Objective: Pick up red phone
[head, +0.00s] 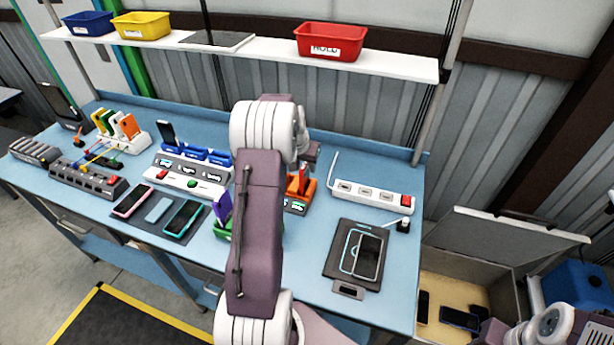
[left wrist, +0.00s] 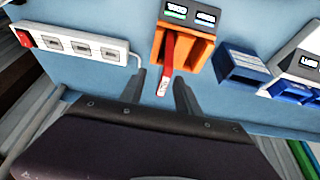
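The red phone (left wrist: 167,62) stands in a slot of an orange holder (left wrist: 186,47) with small lit displays. In the head view the orange holder (head: 296,207) is partly hidden behind my left arm, and the phone's red-orange top (head: 303,178) shows above it. My left gripper (left wrist: 161,82) is open, with its two dark fingers apart on either side of the phone's near end. I cannot tell whether either finger touches it. In the head view the left gripper (head: 311,156) is just above the holder. My right arm shows at the lower right; its fingers cannot be made out.
A white power strip (head: 371,195) lies right of the holder. A phone on a dark mat (head: 340,268) lies in front of it. Blue holders (head: 205,157) and a green holder (head: 222,229) stand to the left. An open carton (head: 447,262) with phones is at right.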

